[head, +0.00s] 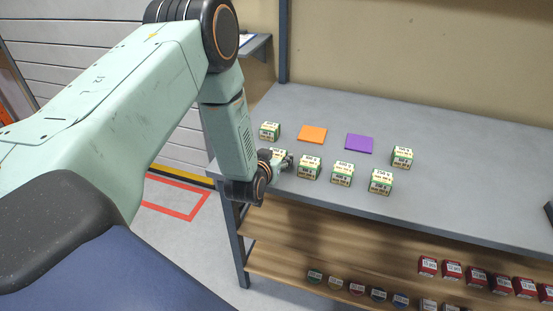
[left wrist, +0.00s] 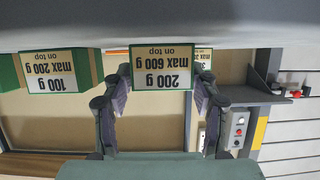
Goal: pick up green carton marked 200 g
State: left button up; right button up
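The green carton marked 200 g (left wrist: 162,69) shows upside down in the centre of the left wrist view, its label also reading max 600 g on top. My left gripper (left wrist: 160,100) is open, with one finger on each side of this carton and narrow gaps showing. In the head view my left gripper (head: 287,162) is at the table's left front, and the carton there (head: 279,153) is partly hidden by it. My right gripper is not in view.
A carton marked 100 g (left wrist: 60,70) stands beside it, another partly hidden behind. Several similar cartons (head: 342,173) stand on the grey table (head: 460,190). An orange square (head: 312,135) and a purple square (head: 359,144) lie behind. Red boxes (head: 475,276) and tins (head: 336,283) sit on the lower shelf.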

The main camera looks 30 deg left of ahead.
pick_arm(q)
jog(key=shift+a+f, duration=0.15)
jog(key=shift+a, duration=0.05)
jog(key=c, duration=0.4)
jog(key=shift+d, duration=0.1)
jog(key=c, duration=0.5)
